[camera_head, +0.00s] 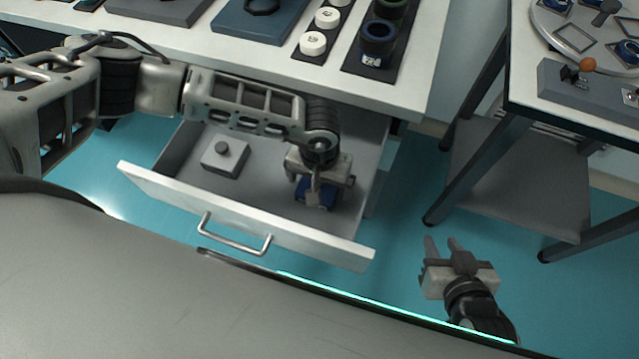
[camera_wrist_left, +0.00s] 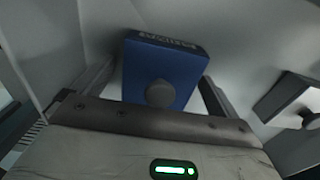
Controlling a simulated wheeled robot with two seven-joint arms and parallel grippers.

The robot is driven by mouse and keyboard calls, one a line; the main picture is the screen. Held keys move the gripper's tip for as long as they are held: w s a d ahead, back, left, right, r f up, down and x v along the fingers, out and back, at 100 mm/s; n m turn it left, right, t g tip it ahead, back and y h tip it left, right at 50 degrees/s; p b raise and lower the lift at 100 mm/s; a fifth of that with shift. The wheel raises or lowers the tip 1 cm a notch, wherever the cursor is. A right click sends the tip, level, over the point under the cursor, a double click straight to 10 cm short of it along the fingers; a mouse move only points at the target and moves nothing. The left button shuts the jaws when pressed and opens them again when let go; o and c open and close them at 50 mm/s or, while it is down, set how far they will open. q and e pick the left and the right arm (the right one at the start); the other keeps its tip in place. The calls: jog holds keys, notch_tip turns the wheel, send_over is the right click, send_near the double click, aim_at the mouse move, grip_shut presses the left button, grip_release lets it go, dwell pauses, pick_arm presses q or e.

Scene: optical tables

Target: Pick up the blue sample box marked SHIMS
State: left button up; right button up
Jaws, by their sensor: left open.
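The blue sample box (camera_head: 316,194) lies in the open drawer, near its right end, partly hidden under my left gripper. In the left wrist view the blue box (camera_wrist_left: 148,72) shows a round grey knob and lettering on its far edge that is too blurred to read surely. My left gripper (camera_head: 314,193) is over the box, pointing down. In the left wrist view its open fingers (camera_wrist_left: 155,85) stand on either side of the box, with gaps visible. My right gripper (camera_head: 442,245) is open and empty, above the floor to the right of the drawer.
The drawer (camera_head: 240,217) is pulled out, with its handle (camera_head: 234,236) in front. A light grey box with a knob (camera_head: 225,157) lies in its left part, clear of the blue one. The table top (camera_head: 415,80) overhangs the drawer's back. A second table (camera_head: 590,118) stands at right.

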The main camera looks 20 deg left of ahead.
pick_arm(q)
jog(key=c, duration=1.2)
jog(key=shift+c, duration=0.2)
